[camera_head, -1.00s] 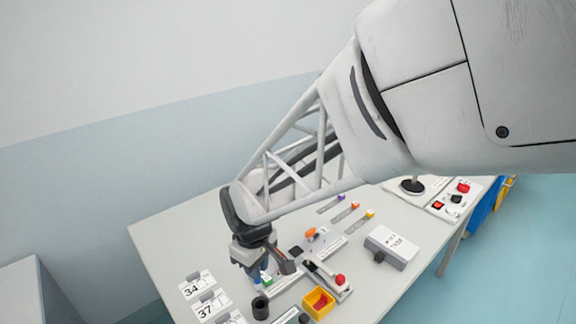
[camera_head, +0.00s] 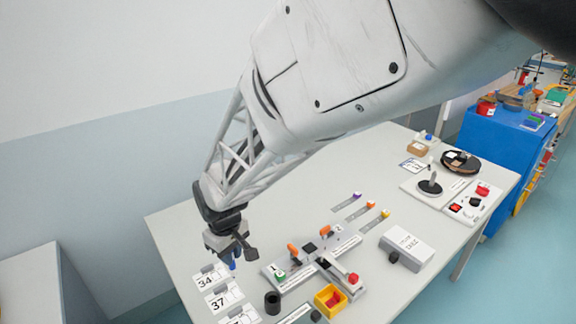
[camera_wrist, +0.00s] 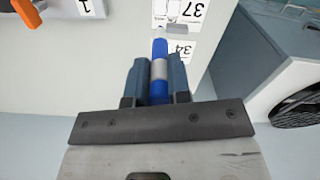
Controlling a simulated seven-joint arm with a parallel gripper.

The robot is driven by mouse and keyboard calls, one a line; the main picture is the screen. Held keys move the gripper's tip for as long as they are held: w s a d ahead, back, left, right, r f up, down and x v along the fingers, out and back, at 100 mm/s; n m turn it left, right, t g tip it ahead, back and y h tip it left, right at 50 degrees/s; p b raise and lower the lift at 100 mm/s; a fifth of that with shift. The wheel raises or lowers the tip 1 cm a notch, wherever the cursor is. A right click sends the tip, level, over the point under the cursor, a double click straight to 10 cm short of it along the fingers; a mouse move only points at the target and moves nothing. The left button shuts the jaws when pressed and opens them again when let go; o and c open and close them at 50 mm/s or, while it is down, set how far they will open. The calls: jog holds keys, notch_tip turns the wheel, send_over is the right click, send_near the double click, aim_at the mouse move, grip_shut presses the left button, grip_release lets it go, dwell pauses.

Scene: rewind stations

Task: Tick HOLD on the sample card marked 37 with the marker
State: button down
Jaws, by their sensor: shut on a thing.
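My gripper (camera_head: 232,262) is shut on the blue marker (camera_wrist: 160,68), which has a grey band and points away from my wrist. In the head view the marker (camera_head: 231,265) hangs below the jaws, near the cards. The sample card marked 37 (camera_head: 224,297) lies at the table's left edge; it also shows in the wrist view (camera_wrist: 187,11), beyond the marker. The card marked 34 (camera_head: 208,278) lies just behind it, and the marker partly covers it in the wrist view (camera_wrist: 181,50). I cannot tell whether the tip touches anything.
A black cup (camera_head: 272,302) stands right of the cards. A third card (camera_head: 240,317) is cut off at the frame's bottom. A yellow bin (camera_head: 330,300), a station with orange levers (camera_head: 293,249) and a grey box (camera_head: 407,247) stand farther right. The table's back left is clear.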

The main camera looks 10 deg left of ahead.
aim_at(234, 273)
jog(key=shift+f, duration=0.15)
dwell(0.3)
jog(key=shift+f, duration=2.8)
jog(key=shift+f, duration=0.7)
dwell(0.9)
jog(key=shift+r, duration=0.15)
jog(key=shift+r, duration=3.45)
jog(key=shift+d, duration=0.1)
